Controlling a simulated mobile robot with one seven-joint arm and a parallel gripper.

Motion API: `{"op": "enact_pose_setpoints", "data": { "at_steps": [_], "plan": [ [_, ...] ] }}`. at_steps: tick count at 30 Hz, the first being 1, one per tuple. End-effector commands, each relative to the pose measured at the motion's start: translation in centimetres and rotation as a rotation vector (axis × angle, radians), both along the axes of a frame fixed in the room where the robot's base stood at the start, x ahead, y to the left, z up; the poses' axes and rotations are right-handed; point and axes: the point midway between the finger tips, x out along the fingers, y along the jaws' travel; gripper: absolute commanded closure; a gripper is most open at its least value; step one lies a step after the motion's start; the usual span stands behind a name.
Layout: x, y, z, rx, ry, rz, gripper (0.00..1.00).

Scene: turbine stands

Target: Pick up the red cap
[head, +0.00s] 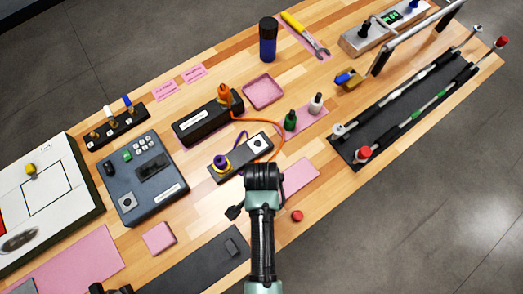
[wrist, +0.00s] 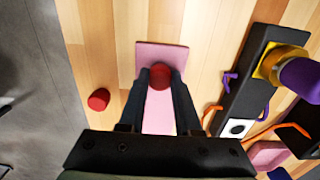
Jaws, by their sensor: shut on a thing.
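My gripper (wrist: 160,80) is shut on a red cap (wrist: 160,73), held between its fingertips in the wrist view. The held cap appears in front of a pink mat (wrist: 162,50); I cannot tell whether it touches the mat. A second red cap (wrist: 98,100) lies on bare wood to the left of my gripper. In the head view this loose red cap (head: 297,216) sits near the table's front edge, right of my arm. There my arm hides the fingers and the held cap.
A black block with a purple-topped yellow part (head: 221,162) stands beside the pink mat (head: 300,176). An orange cable (head: 281,140) loops behind it. Green and white bottles (head: 290,121) stand farther back. A rod stand (head: 400,115) with red ends is at right.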

Motion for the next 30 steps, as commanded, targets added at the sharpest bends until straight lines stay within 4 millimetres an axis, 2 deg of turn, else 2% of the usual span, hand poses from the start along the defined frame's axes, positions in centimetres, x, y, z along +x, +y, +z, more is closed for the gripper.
{"op": "enact_pose_setpoints", "data": {
  "at_steps": [23, 26, 30],
  "plan": [
    [0.0, 0.0, 0.1, 0.0, 0.0, 0.0, 1.0],
    [0.1, 0.0, 0.8, 0.0, -0.002, 0.0, 1.0],
    [0.1, 0.0, 2.8, 0.0, -0.005, -0.001, 1.0]
  ]
}}
